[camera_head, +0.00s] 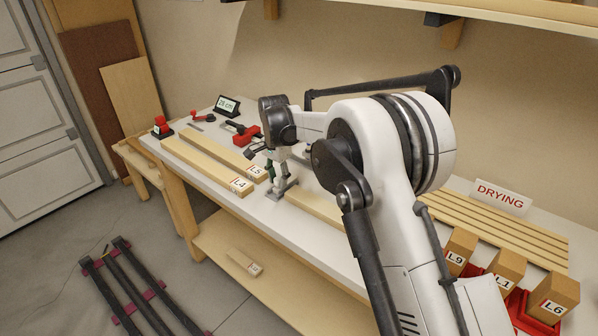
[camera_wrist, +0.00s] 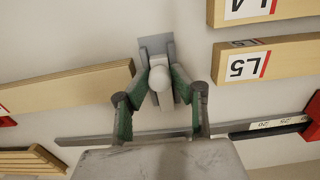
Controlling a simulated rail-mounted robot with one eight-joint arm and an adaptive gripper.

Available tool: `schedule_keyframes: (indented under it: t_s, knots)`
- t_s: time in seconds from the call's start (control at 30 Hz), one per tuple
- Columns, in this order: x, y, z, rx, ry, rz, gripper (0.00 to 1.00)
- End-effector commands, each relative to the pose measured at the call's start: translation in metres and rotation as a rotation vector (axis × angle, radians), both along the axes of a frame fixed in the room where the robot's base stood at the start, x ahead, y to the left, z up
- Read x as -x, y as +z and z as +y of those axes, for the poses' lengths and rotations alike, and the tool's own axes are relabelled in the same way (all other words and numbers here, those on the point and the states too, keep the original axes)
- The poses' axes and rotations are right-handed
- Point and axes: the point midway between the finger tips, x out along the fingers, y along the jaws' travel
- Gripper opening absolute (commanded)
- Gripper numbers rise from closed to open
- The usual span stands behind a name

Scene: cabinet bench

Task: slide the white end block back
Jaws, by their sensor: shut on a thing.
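The end block (camera_wrist: 155,45) looks pale grey with a whitish round knob (camera_wrist: 159,78) on top. In the wrist view it stands by the end of a pale wooden board (camera_wrist: 65,88), with at most a thin gap; I cannot tell if they touch. My gripper (camera_wrist: 162,76) has its two green fingers closed on the knob from both sides. In the head view the block (camera_head: 282,190) sits on the white bench below my gripper (camera_head: 272,168), between the L5 board (camera_head: 225,158) and the other board (camera_head: 318,204). My arm hides part of that board.
A grey rail with a number scale (camera_wrist: 275,123) runs behind the block. Board L4 (camera_head: 205,165) lies beside L5 at the front left. A small display (camera_head: 227,106) and red clamps (camera_head: 246,135) stand behind. Blocks L9, L1 (camera_head: 503,270) and L6 and a DRYING rack (camera_head: 500,228) are right.

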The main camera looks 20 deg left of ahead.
Motion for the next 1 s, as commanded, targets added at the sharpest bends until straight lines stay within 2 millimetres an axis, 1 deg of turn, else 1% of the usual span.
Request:
schedule_keyframes:
  t_s: [0.47, 0.73, 0.77, 0.8, 0.93, 1.0]
  knots:
    - [0.0076, -0.0004, 0.0031, 0.000, 0.001, 0.000, 0.08]
    - [0.0080, -0.0001, 0.0032, 0.000, 0.000, 0.000, 0.08]
    - [0.0080, -0.0001, 0.0032, 0.000, 0.000, 0.000, 0.24]
    - [0.0080, -0.0001, 0.0032, 0.000, 0.000, 0.000, 0.29]
    - [0.0079, -0.0001, 0.0032, 0.000, 0.000, 0.000, 0.47]
    - [0.0079, -0.0001, 0.0032, 0.000, 0.000, 0.000, 0.48]
